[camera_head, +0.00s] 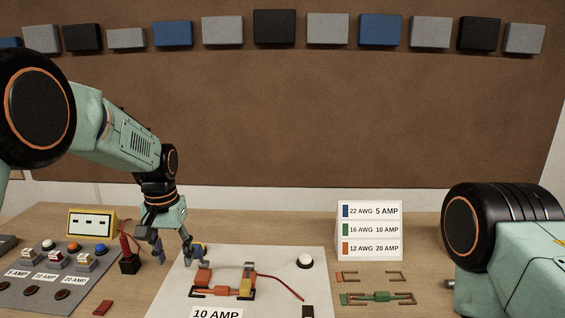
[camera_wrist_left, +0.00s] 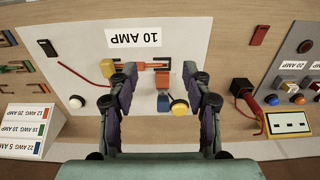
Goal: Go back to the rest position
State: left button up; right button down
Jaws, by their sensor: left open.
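My left gripper (camera_head: 175,254) is open and empty over the left side of the white 10 AMP board (camera_head: 297,259). Its two spread fingers also show in the left wrist view (camera_wrist_left: 160,76), apart from each other. An orange in-line piece (camera_head: 235,293) with a red wire (camera_head: 284,285) lies in dark clips on the board. An orange block (camera_head: 204,276) and a yellow part (camera_head: 245,287) stand beside it. My right gripper is out of view.
A grey panel (camera_head: 62,285) with buttons, a yellow meter (camera_head: 92,223) and a red-and-black probe stand (camera_head: 129,265) are at left. A wire chart (camera_head: 369,231) and a green piece (camera_head: 392,296) are at right. A brown wall with blocks stands behind; free room is above the board.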

pick_arm(q)
jog(key=s+f, duration=1.9)
jog(key=f, duration=0.4)
jog(key=s+d+f, duration=0.1)
jog(key=s+f, duration=0.1)
jog(key=s, duration=2.2)
notch_tip(320, 180, down, 19)
jog(key=b, duration=1.9)
jog(key=shift+w+d+n+b, duration=0.15)
jog(key=shift+w+n+b, duration=0.1)
jog(key=shift+n+b, duration=0.15)
jog(key=shift+f, duration=0.1)
